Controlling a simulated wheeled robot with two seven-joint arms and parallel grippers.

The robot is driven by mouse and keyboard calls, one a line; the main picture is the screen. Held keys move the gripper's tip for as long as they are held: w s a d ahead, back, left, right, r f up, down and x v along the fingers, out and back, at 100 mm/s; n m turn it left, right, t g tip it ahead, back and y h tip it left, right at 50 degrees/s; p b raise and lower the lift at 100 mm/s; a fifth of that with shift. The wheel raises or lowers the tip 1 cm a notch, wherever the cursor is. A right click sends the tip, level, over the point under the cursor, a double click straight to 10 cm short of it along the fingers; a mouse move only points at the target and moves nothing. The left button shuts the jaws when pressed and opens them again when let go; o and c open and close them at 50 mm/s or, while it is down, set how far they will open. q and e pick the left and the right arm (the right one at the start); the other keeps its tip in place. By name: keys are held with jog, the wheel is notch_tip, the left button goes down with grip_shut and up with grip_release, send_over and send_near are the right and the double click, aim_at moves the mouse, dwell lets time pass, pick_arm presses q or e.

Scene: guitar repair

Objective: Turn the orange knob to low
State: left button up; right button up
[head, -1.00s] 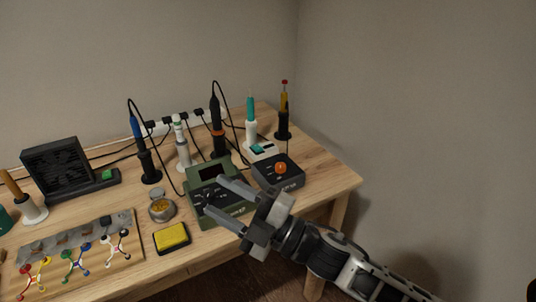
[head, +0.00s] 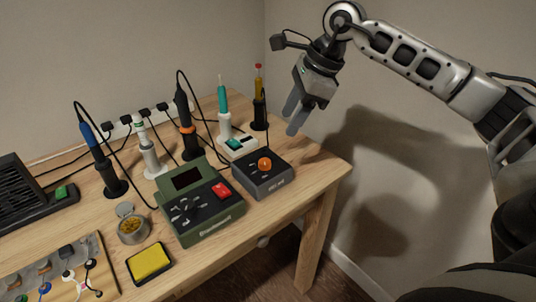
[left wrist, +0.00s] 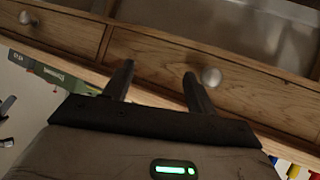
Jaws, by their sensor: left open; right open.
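The orange knob (head: 264,164) sits on top of a small dark grey box (head: 262,182) near the table's right end in the head view. The knob's exact setting is too small to read. My right gripper (head: 293,118) is open and empty, pointing down, above and to the right of the box and apart from the knob. My left gripper (left wrist: 158,82) shows only in the left wrist view, open and empty, in front of the wooden drawer fronts.
A green station (head: 200,205) with a red switch stands left of the box. Several upright tools in holders, such as a teal-handled one (head: 223,115), stand behind. A yellow sponge (head: 149,262) and a brass-wool tin (head: 131,228) lie in front. Drawer knobs (left wrist: 211,76) show in the left wrist view.

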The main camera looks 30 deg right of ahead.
aim_at(266, 161)
jog(key=x, duration=1.2)
jog(key=c, duration=1)
